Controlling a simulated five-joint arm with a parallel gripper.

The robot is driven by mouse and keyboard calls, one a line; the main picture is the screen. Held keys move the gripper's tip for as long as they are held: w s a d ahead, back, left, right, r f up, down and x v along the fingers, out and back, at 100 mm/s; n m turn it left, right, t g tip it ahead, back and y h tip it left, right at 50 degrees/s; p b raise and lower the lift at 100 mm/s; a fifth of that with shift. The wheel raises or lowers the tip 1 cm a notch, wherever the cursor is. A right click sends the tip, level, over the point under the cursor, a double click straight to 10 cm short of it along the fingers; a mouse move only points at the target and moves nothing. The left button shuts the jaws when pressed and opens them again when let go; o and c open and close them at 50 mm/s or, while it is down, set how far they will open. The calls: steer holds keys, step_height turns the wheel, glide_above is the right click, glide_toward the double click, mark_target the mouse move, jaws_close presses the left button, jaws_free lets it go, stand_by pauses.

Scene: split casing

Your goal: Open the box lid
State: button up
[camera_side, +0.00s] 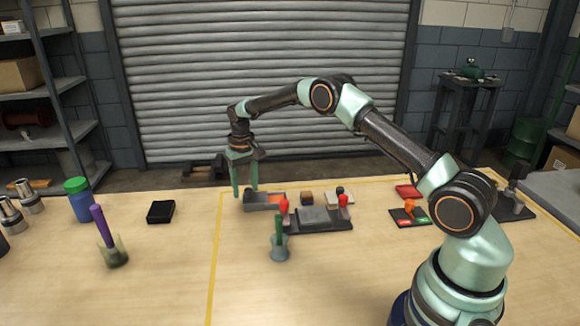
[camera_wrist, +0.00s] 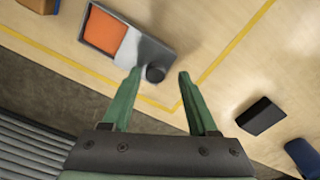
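A small grey box (camera_side: 264,203) lies on the table under my gripper in the side view. In the wrist view the box (camera_wrist: 164,54) shows an orange area (camera_wrist: 105,30) at its far end and a grey part with a round black knob (camera_wrist: 155,74) at its near end. I cannot tell whether the orange is the inside or a surface. My gripper (camera_side: 245,195) points down at the left end of the box. In the wrist view my gripper (camera_wrist: 159,73) is open, with the knob between its fingertips in the picture. Contact cannot be told.
A dark fixture with red knobs (camera_side: 318,219) stands right of the box. A clear cup with a green stick (camera_side: 279,245) is in front. A black block (camera_side: 160,212), a cup with a purple stick (camera_side: 113,253) and a blue jar (camera_side: 80,204) stand left. The front table is clear.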

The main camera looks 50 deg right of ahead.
steer(key=shift+s+d, duration=0.1)
step_height(320, 180, up, 12)
stand_by(0.5)
steer(key=shift+r, duration=0.15)
step_height(320, 180, up, 7)
steer(key=t, duration=0.1)
glide_above(246, 190)
steer(key=s+a, duration=0.2)
steer(key=s, duration=0.1)
steer(key=s+a+r+n+t, duration=0.25)
steer(key=s+r, duration=0.25)
steer(key=s, duration=0.3)
steer(key=s+a+f+t, duration=0.1)
steer(key=s+a, duration=0.1)
steer(key=s, duration=0.6)
steer(key=s+a+f+n+t, duration=0.1)
steer(key=s+a+f, duration=0.1)
steer(key=s, duration=0.6)
steer(key=shift+f, duration=0.3)
